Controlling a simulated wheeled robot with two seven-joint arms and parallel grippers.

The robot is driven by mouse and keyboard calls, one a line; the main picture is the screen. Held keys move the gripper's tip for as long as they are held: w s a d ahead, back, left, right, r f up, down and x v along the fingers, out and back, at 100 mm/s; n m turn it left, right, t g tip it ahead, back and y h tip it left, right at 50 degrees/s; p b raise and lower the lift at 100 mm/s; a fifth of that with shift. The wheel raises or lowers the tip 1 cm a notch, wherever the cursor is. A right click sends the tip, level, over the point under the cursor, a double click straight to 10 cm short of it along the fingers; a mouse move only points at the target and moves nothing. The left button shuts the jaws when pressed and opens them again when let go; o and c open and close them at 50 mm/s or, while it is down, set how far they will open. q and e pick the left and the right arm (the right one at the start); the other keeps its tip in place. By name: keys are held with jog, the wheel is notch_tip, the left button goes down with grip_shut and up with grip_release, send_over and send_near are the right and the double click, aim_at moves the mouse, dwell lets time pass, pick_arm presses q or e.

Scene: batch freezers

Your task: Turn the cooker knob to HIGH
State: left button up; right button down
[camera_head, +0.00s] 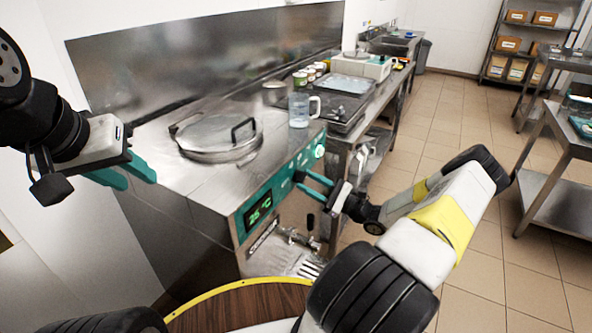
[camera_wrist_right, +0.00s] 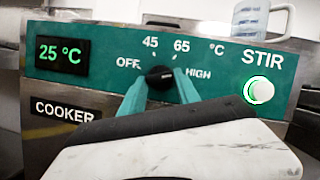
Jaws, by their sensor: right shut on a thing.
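The cooker (camera_head: 250,190) has a teal panel on its front. In the right wrist view the panel shows a black knob (camera_wrist_right: 158,74) among the marks OFF, 45, 65 and HIGH (camera_wrist_right: 199,73). The display (camera_wrist_right: 60,53) reads 25 °C. My right gripper (camera_head: 300,180) is at the panel, its teal fingers shut on the knob, one on each side; it also shows in the right wrist view (camera_wrist_right: 158,84). I cannot tell which mark the knob points at. My left gripper (camera_head: 138,176) is open and empty, left of the cooker top.
A lidded round pot opening (camera_head: 215,135) and a clear measuring jug (camera_head: 299,110) are on the cooker top. A lit STIR button (camera_wrist_right: 259,90) is right of the knob. A tap (camera_head: 291,236) is below the panel. Open tiled floor lies to the right.

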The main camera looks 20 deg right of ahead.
jog(key=shift+f+m+t+h, duration=0.1)
jog(key=shift+m+t+h, duration=0.2)
jog(key=shift+m, duration=0.5)
jog(key=c, duration=0.9)
grip_release()
jog(key=v, duration=0.8)
jog(key=shift+a, duration=0.1)
